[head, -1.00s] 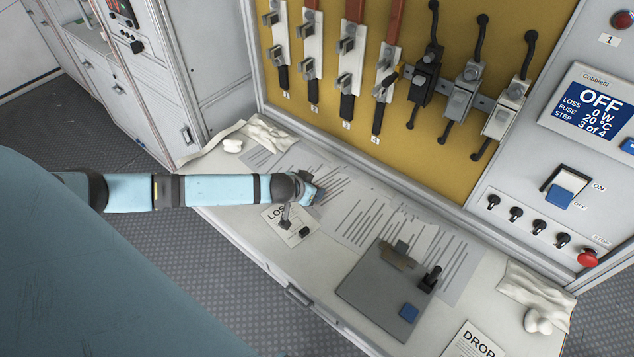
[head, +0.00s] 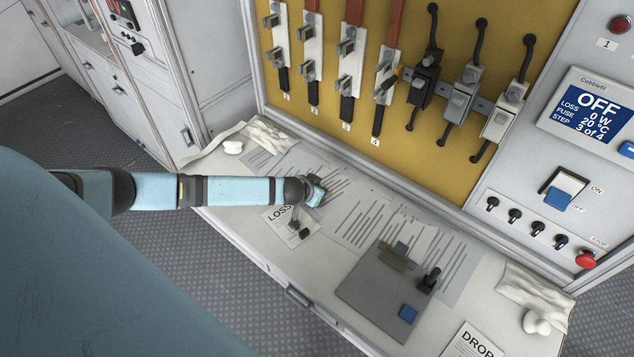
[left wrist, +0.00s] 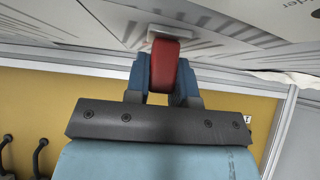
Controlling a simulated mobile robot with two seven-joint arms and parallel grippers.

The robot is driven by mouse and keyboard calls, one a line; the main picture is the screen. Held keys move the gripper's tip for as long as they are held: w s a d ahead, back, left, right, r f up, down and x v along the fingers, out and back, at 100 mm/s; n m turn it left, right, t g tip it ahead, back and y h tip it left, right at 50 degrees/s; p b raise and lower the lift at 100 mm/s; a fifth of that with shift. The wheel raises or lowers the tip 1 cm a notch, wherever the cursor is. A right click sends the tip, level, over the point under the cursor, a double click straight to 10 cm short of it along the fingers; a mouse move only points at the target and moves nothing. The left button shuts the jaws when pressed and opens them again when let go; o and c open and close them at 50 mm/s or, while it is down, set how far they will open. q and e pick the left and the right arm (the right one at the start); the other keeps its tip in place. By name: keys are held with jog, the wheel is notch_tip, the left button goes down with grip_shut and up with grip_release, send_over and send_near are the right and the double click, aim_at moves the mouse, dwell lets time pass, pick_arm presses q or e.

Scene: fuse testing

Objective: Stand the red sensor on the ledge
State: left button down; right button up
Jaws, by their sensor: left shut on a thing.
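The red sensor (left wrist: 165,65) is between the blue fingers of my left gripper (left wrist: 164,88) in the left wrist view. The gripper is shut on it. A pale block-like part shows at the sensor's far end, close to the paper-covered surface; I cannot tell whether it touches. In the head view my left gripper (head: 317,190) is low over the papers on the white ledge (head: 228,182), and the sensor is hidden there. My right gripper is out of view.
A LOSS sheet (head: 275,217) with small dark parts is just in front of the gripper. A grey plate (head: 365,285) lies to the right, with a DROP sheet (head: 470,345) beyond it. Crumpled white cloths lie at both ends. The yellow fuse panel (head: 335,110) rises behind.

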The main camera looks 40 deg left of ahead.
pick_arm(q)
notch_tip(320, 180, up, 20)
pick_arm(e)
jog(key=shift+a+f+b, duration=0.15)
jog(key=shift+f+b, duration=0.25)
jog(key=shift+b, duration=0.05)
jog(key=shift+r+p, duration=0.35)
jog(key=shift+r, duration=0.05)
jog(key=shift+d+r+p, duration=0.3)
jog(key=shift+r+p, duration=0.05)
pick_arm(q)
jog(key=s+d+r, duration=0.7)
jog(key=s+d, duration=0.4)
jog(key=d, duration=0.1)
jog(key=shift+s+r+n+y, duration=0.2)
jog(key=shift+r+n+y, duration=0.1)
jog(key=shift+n, duration=0.1)
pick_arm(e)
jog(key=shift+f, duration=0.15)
pick_arm(q)
jog(key=shift+d, duration=0.15)
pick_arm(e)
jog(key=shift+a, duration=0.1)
